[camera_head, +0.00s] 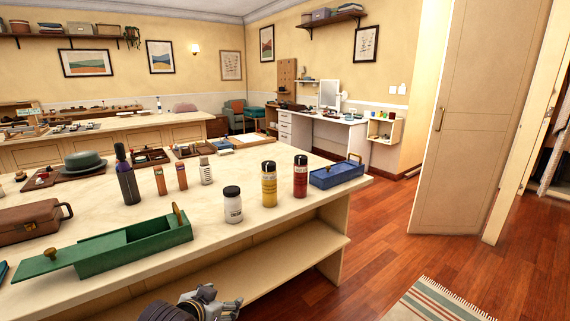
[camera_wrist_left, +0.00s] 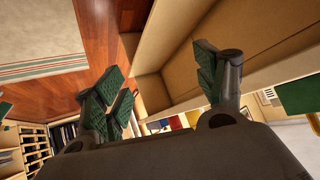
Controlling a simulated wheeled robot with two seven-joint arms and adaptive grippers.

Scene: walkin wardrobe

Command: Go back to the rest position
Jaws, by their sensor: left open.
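My left gripper (camera_head: 212,302) is at the bottom of the head view, in front of the island counter and below its top. In the left wrist view its two fingers (camera_wrist_left: 165,88) stand wide apart with nothing between them. The wrist view shows the counter's open shelf side close by and the wood floor beyond. My right gripper is not in view.
The island top (camera_head: 300,206) holds a green box (camera_head: 134,246) with its lid slid aside, a blue box (camera_head: 336,174), several bottles, a brown case (camera_head: 32,222) and a hat (camera_head: 83,162). Wood floor is clear at right, beside a striped rug (camera_head: 437,302) and a door (camera_head: 475,120).

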